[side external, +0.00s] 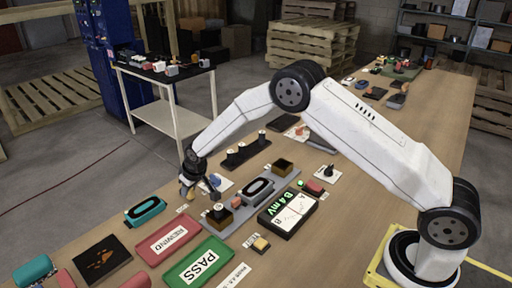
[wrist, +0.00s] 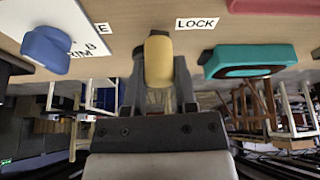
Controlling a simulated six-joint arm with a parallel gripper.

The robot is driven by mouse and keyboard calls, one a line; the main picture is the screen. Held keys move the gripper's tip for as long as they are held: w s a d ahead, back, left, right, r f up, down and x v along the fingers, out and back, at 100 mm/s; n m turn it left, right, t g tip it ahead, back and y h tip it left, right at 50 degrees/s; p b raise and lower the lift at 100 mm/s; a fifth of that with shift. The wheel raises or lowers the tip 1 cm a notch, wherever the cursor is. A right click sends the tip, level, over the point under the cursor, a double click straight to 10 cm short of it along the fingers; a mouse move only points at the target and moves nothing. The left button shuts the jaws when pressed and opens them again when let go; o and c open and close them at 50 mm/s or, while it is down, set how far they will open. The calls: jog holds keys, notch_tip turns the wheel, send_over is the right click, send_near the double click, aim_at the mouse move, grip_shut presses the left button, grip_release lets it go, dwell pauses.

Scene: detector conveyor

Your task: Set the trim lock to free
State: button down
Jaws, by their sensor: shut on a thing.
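The trim lock shows as a yellow handle (wrist: 158,62) in the wrist view, standing between a LOCK label (wrist: 197,23) on its right and a mostly hidden label ending in E (wrist: 103,29) on its left. My gripper (wrist: 158,85) is shut on this handle, with one finger on each side. In the side external view my gripper (side external: 189,188) is low over the bench at the left of the detector parts; the handle is small there and partly covered by the jaws. Its exact lever angle is hard to tell.
In the wrist view a blue knob (wrist: 46,48) stands left, on a plate marked TRIM B, and a teal block (wrist: 250,60) lies right.

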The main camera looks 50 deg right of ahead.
jog(key=shift+s+d+n+g+y, duration=0.1)
jog(key=shift+d+n+y, duration=0.3)
jog(key=shift+n, duration=0.4)
jog(key=shift+w+d+n+g+y, duration=0.1)
jog(key=shift+d+n+y, duration=0.2)
jog(key=shift+n, duration=0.5)
jog(key=shift+s+d+n+g+y, duration=0.1)
jog(key=shift+d+n+y, duration=0.3)
jog(key=shift+n, duration=0.4)
jog(key=shift+w+d+n+g+y, duration=0.2)
jog(key=shift+d+n, duration=0.25)
jog(key=shift+n, duration=0.6)
jog(key=shift+w+d+n+g+y, duration=0.1)
jog(key=shift+d+n+g+y, duration=0.3)
jog(key=shift+n, duration=0.65)
jog(key=shift+d, duration=0.1)
jog(key=shift+c, duration=2)
grip_release()
jog(key=shift+r, duration=0.1)
jog(key=v, duration=0.7)
jog(key=shift+r, duration=0.35)
jog(key=shift+s, duration=0.15)
